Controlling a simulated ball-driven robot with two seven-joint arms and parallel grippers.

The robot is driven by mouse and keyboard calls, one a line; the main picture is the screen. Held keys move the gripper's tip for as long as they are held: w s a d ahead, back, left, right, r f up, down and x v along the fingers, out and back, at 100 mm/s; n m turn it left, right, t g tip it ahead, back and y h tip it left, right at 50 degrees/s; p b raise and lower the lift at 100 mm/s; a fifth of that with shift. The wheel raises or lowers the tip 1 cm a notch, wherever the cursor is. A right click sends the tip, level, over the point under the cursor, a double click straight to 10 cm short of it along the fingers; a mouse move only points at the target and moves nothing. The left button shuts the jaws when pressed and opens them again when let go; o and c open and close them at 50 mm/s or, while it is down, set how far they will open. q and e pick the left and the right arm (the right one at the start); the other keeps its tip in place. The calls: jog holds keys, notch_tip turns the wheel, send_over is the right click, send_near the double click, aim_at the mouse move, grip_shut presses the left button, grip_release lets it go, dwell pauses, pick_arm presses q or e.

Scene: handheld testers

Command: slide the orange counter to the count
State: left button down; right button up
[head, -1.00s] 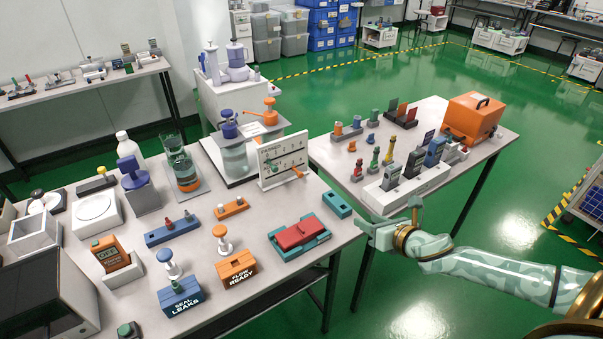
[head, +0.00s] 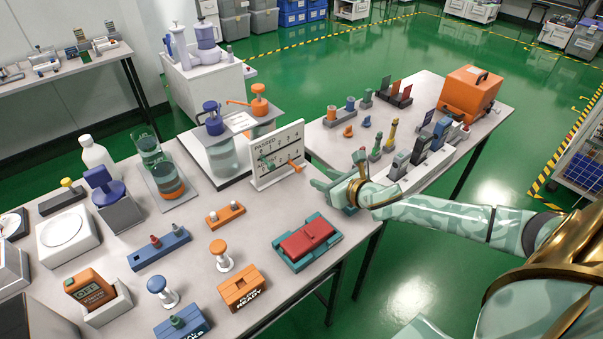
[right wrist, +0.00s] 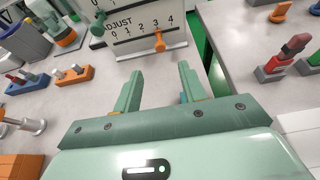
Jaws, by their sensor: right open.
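The orange counter (head: 295,166) is a peg sticking out from the lower row of a white scale board (head: 262,182). In the right wrist view the counter (right wrist: 160,42) sits below about the 3 of the ADJUST row, numbered 0 to 4. A green peg (right wrist: 97,27) is at the board's left. The upper row is cut off there; in the head view the word PASSED shows at the top. My right gripper (right wrist: 158,82) is open and empty, its fingers pointing at the board, apart from the counter. It also shows in the head view (head: 318,184), right of the board.
A red-and-teal case (head: 305,240) lies in front of the board near the table edge. Pump jars (head: 222,150) stand behind it to the left. A second table (head: 345,145) with upright testers and an orange box (head: 470,95) is to the right. A gap separates the tables.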

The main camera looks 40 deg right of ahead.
aim_at(300, 170)
jog(key=b+x, duration=0.3)
jog(key=x, duration=0.6)
jog(key=shift+f, duration=0.15)
pick_arm(q)
jog(key=f, duration=0.3)
jog(key=shift+s+f, duration=0.25)
jog(key=shift+f, duration=0.15)
pick_arm(e)
jog(key=shift+w, duration=0.5)
